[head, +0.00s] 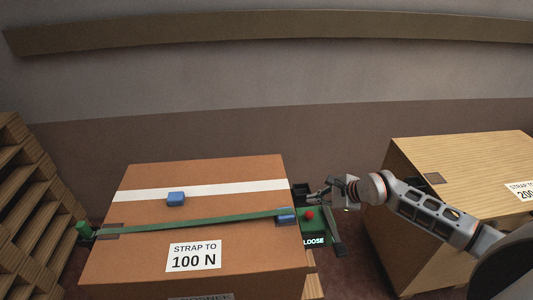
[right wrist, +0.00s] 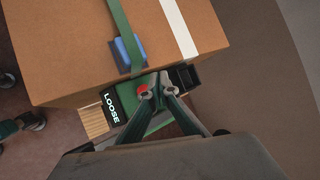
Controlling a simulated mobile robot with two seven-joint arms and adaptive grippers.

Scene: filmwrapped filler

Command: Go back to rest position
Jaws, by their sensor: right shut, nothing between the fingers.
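My right gripper (head: 314,200) reaches in from the right, beside the right end of a brown cardboard box. It is shut and empty, and in the right wrist view its fingertips (right wrist: 155,90) are close to a red button (right wrist: 143,90). I cannot tell whether they touch it. The button (head: 309,214) sits on a green device (head: 315,225) with a display reading LOOSE. A green strap (head: 200,222) crosses the box from a green part at the left end to the device. My left gripper is not in view.
The brown box (head: 130,260) is labelled STRAP TO 100 N and has a blue block (head: 176,199) on its white tape. A second blue piece (head: 286,217) is at the strap's right end. A wooden crate (head: 420,160) stands right, under my arm. Wooden shelving (head: 30,200) stands left.

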